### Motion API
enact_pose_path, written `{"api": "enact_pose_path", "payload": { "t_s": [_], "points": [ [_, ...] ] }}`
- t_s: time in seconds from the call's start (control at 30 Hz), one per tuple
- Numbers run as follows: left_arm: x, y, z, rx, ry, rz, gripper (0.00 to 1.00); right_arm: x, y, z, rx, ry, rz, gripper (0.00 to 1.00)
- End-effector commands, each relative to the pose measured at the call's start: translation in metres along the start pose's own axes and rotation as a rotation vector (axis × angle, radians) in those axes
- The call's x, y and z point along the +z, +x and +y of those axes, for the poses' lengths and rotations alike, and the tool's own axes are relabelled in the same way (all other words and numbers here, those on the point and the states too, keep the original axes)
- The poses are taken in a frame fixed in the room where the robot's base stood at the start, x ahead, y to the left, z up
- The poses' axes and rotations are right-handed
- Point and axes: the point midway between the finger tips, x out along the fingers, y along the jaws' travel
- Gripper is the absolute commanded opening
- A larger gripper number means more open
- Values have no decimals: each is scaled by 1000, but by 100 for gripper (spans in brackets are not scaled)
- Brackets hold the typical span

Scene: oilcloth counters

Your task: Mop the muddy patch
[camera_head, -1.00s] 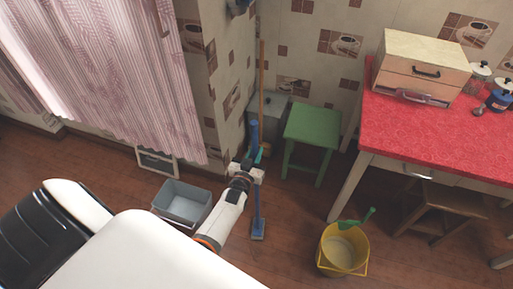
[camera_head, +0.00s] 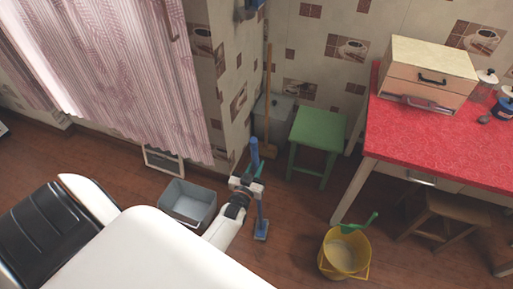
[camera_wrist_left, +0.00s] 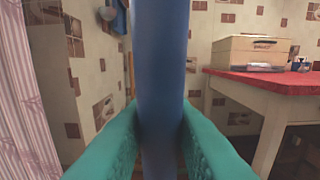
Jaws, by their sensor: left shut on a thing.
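A blue mop (camera_head: 260,212) stands upright, with its flat head (camera_head: 261,236) low at the floor. My left gripper (camera_head: 256,181) is shut on its thick blue handle. In the left wrist view the handle (camera_wrist_left: 160,70) runs upright between the teal fingers of the left gripper (camera_wrist_left: 158,135). I see no muddy patch on the floor in these views. My right gripper is not in view.
A grey basin (camera_head: 188,203) stands on the floor left of the mop. A yellow bucket (camera_head: 345,252) with a green-handled tool is to the right. A green stool (camera_head: 318,131), a broom (camera_head: 268,100) and a red-topped table (camera_head: 430,134) stand behind. Bare floor (camera_head: 295,225) lies between mop and bucket.

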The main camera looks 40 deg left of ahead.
Motion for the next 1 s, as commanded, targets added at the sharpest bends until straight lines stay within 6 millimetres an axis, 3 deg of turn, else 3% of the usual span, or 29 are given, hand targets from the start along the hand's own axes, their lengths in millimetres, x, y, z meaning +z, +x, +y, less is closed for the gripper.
{"api": "enact_pose_path", "payload": {
  "t_s": [0.23, 0.6, 1.0],
  "points": [
    [-1, -8, 0, 0, 0, 8, 0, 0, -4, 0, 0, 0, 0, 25],
    [2, -43, 0, 0, 0, 4, 0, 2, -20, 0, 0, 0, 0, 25],
    [4, -46, 0, 0, 0, -4, 0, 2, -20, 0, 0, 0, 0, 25]
  ]
}}
